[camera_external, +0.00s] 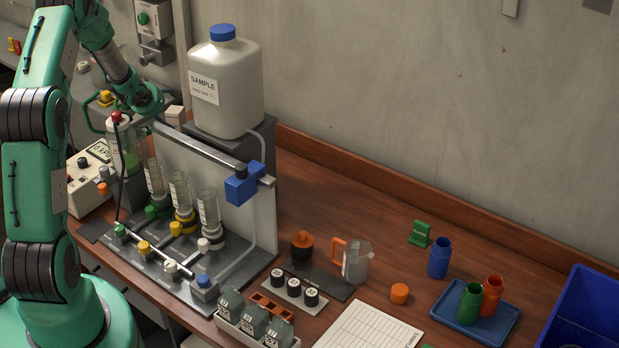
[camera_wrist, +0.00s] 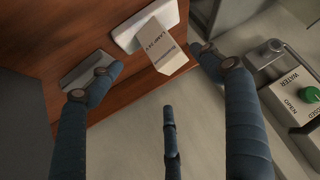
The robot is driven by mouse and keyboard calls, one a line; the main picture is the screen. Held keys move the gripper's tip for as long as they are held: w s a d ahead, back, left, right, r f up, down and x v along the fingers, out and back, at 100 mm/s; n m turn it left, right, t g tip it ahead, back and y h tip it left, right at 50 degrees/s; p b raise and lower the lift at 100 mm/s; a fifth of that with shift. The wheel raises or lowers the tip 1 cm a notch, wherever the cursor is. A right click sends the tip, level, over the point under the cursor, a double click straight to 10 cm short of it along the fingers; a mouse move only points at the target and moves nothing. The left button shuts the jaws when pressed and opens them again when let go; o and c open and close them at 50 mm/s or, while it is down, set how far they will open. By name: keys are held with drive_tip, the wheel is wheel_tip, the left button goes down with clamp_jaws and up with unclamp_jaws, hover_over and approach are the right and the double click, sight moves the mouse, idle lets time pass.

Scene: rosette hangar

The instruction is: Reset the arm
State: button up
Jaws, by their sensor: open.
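My gripper (camera_wrist: 158,64) shows in the wrist view with its dark blue jointed fingers spread apart and nothing between them. A small pale box with printed text (camera_wrist: 160,50) lies beyond the fingertips, apart from them as far as I can tell. In the external view my green arm rises at the left edge and bends over toward the back left of the bench. Its wrist (camera_external: 146,98) is above the back left of the filter stand. The fingers cannot be made out clearly there.
A filter stand (camera_external: 257,215) with several clear columns is close to my wrist. A large sample jug (camera_external: 232,100) stands behind it. A blue tray (camera_external: 448,302) holds green and orange bottles at right. A water valve box with a green knob (camera_wrist: 311,94) is right in the wrist view.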

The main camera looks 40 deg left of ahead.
drive_tip(key=shift+r, duration=0.1)
drive_tip(key=d+r+t+y+b, duration=0.1)
drive_tip(key=d+r+b, duration=0.45)
drive_tip(key=r, duration=1.15)
drive_tip(key=d+r+y+b, duration=0.15)
drive_tip(key=d+r, duration=0.65)
drive_tip(key=r, duration=0.8)
drive_tip(key=shift+t+h, duration=0.3)
drive_tip(key=shift+h, duration=0.15)
drive_tip(key=s+d+r+b, duration=0.1)
drive_tip(key=s+d+r, duration=0.2)
drive_tip(key=d, duration=0.1)
drive_tip(key=s+d+r+b, duration=0.1)
drive_tip(key=s+d+r, duration=0.6)
drive_tip(key=d+r, duration=0.1)
drive_tip(key=shift+s+d+b, duration=0.15)
drive_tip(key=shift+s+b, duration=0.05)
drive_tip(key=shift+b, duration=0.2)
drive_tip(key=s+d+f+m+g+h, duration=0.1)
drive_tip(key=s+d+f, duration=0.4)
drive_tip(key=s+d, duration=0.3)
drive_tip(key=s+d+f+m+g+h+p, duration=0.1)
drive_tip(key=s+d+f, duration=0.4)
drive_tip(key=s, duration=1)
drive_tip(key=s+d+f+m+g+h, duration=0.2)
drive_tip(key=s+d+f, duration=0.3)
drive_tip(key=s+d, duration=0.7)
drive_tip(key=shift+s+f+m+h, duration=0.15)
drive_tip(key=shift+s+m+h, duration=0.15)
drive_tip(key=shift+h, duration=0.3)
